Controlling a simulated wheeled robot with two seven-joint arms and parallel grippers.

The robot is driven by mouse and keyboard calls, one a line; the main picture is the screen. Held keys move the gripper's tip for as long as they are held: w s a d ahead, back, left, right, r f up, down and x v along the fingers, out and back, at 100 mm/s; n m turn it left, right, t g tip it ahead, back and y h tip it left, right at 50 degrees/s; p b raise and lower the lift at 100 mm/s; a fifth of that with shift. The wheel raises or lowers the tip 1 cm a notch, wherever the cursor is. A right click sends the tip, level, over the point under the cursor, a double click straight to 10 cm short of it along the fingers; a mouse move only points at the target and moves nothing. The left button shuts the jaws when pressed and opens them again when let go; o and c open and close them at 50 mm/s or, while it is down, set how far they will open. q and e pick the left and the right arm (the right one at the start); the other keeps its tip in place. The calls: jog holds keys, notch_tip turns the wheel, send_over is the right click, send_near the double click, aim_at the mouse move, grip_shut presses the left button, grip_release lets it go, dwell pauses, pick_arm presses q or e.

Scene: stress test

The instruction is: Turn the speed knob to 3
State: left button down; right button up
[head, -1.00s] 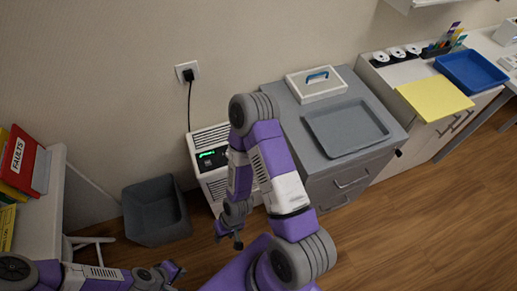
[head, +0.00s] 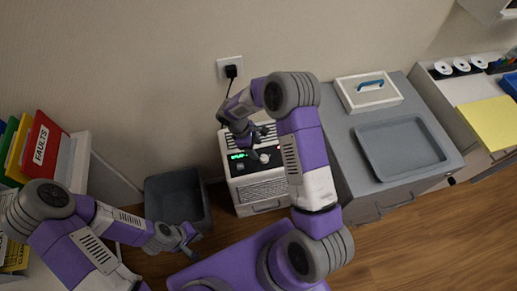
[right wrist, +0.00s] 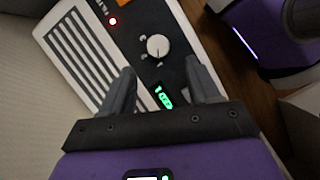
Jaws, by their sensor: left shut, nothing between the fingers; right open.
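The speed knob (head: 264,157) is a small pale round knob on the dark top panel of a white slatted unit (head: 262,190), beside a green lit display (head: 237,156). In the right wrist view the knob (right wrist: 157,46) shows whole; its scale numbers are too small to read. My right gripper (head: 245,132) is above the panel. In the right wrist view its open fingers (right wrist: 160,76) point at the panel, with the knob just beyond and between the tips, apparently untouched. My left gripper (head: 186,238) is shut and empty, low at left near the grey bin.
The grey bin (head: 160,212) stands left of the unit. A wall socket with a black plug (head: 231,71) is behind. Folders (head: 42,143) are at left.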

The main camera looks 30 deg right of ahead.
aim_at(264, 157)
jog(key=shift+d+f, duration=0.2)
jog(key=shift+d, duration=0.1)
jog(key=b+x, duration=0.2)
jog(key=x, duration=0.4)
jog(key=shift+s+d+f, duration=0.15)
jog(key=shift+s+f, duration=0.05)
jog(key=shift+f, duration=0.1)
jog(key=shift+c, duration=0.2)
jog(key=c, duration=1)
